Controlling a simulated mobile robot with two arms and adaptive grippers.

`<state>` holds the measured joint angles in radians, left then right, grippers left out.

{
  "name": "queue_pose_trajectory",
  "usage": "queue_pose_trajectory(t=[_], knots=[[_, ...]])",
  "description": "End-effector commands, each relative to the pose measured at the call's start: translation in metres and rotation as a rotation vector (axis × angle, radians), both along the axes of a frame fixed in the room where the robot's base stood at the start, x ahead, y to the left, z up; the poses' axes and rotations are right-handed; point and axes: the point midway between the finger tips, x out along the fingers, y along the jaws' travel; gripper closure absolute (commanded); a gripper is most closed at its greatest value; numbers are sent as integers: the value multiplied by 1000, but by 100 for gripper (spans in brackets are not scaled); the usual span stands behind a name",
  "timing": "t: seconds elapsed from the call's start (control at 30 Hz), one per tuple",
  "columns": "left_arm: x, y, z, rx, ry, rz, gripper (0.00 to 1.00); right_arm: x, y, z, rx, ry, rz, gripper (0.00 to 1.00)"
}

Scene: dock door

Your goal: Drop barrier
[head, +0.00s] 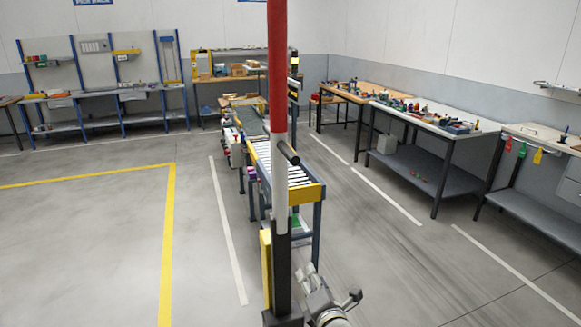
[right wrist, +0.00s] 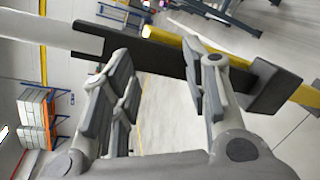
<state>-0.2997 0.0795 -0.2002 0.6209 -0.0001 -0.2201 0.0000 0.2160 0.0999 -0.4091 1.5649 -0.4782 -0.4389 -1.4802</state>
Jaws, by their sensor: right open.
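The barrier arm (head: 278,70) stands upright in the head view, red above and white below. A short black handle (head: 288,152) sticks out from its white part. Its lower end meets a dark post (head: 281,270) with a yellow part (head: 266,265) beside it. My right gripper (head: 333,287) is low, just right of the post, open and empty. In the right wrist view its spread fingers (right wrist: 160,65) face the dark post (right wrist: 165,58), and the white part (right wrist: 45,32) shows at upper left. I cannot make out the handle there. My left gripper is not in view.
A roller conveyor (head: 290,178) with a yellow end stands behind the barrier. Workbenches line the right wall, including a white-topped one (head: 440,125). Blue-framed benches (head: 105,92) stand at the back left. The floor left of the yellow line (head: 168,245) is clear.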

Motion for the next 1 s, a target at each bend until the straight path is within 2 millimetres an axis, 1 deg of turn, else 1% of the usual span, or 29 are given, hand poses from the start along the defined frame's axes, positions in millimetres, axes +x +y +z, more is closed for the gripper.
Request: queue_pose_trajectory(t=[0.03, 0.07, 0.1, 0.17, 0.2, 0.3, 0.33, 0.4, 0.5, 0.57, 0.67, 0.77, 1.0], knots=[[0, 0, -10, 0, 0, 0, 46, 8, 8, 48, -102, -118, 25, 58], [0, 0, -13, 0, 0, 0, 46, 9, 13, 75, -166, -182, 35, 58], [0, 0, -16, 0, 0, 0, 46, 9, 18, 110, -252, -264, 40, 58], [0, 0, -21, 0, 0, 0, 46, 4, 24, 157, -366, -374, 37, 58], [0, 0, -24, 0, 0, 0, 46, -2, 27, 184, -435, -440, 29, 58], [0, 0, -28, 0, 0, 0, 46, -17, 32, 237, -571, -565, 0, 58], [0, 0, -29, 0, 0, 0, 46, -21, 33, 249, -602, -594, -9, 58], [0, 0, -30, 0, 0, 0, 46, -29, 34, 269, -654, -640, -26, 58], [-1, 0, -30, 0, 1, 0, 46, -34, 35, 283, -692, -671, -41, 58], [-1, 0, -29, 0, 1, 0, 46, -32, 35, 287, -699, -675, -43, 58], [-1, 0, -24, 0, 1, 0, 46, -24, 36, 291, -699, -674, -44, 58], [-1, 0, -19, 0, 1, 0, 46, -11, 39, 297, -696, -674, -43, 58], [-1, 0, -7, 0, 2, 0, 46, 25, 46, 311, -694, -671, -43, 58]])
